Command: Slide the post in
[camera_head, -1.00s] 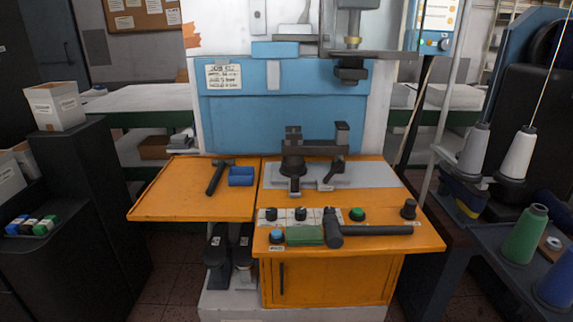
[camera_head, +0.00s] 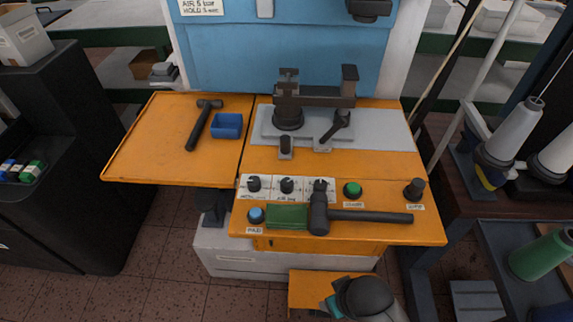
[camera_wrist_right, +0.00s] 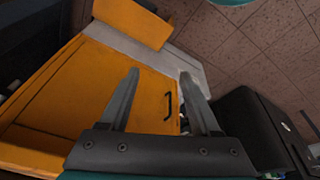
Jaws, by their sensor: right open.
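The dark clamp fixture (camera_head: 318,96) stands on a grey plate (camera_head: 385,132) at the back of the orange table. It has a horizontal bar with upright dark blocks, a round base at its left and a lever (camera_head: 336,126) in front. A short dark upright piece (camera_head: 285,147) stands before it. I cannot tell which of these pieces is the post. My right gripper (camera_wrist_right: 158,73) is open and empty in the right wrist view, facing the orange cabinet front (camera_wrist_right: 85,95) with its black handle. Its fingers are not visible in the head view. My left gripper is not in view.
A hammer (camera_head: 203,124) and blue tray (camera_head: 227,126) lie on the left wing. Knobs, buttons, a green pad (camera_head: 287,217) and a large mallet (camera_head: 370,216) line the front edge. Thread cones (camera_head: 516,130) stand on the right. The wing's left part is clear.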

